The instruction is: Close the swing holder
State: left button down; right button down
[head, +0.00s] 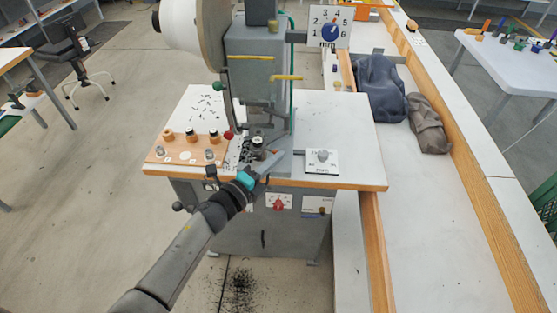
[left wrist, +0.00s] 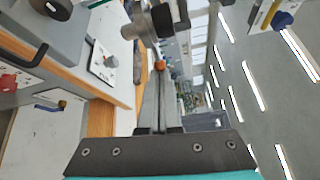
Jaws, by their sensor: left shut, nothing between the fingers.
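The eyelet press (head: 258,65) stands on a white-topped table with a wooden edge. At its lower tool area a small dark cylindrical part (head: 257,143) shows, which may belong to the swing holder; I cannot tell how far it is swung. My left gripper (head: 274,157) is at the front of this area, shut and empty. In the left wrist view its fingers (left wrist: 159,92) are together, and an orange ball knob (left wrist: 160,65) shows at their tips; contact is unclear. A grey metal arm with a round end (left wrist: 133,30) is above the tips. My right gripper is not in view.
A wooden block with several pegs (head: 188,146) lies left of the tool area. A square plate with a knob (head: 322,161) lies on the right. A red ball lever (head: 228,135) hangs beside the press. Dark bags (head: 380,88) lie on the bench at right.

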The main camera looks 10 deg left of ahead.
pick_arm(q)
jog(key=a, duration=0.1)
jog(key=a+m+g+h+b, duration=0.1)
jog(key=a+m+h, duration=0.1)
jog(key=shift+w+a+g+b, duration=0.15)
jog(key=shift+w+g+b, duration=0.15)
jog(key=shift+g+b, duration=0.1)
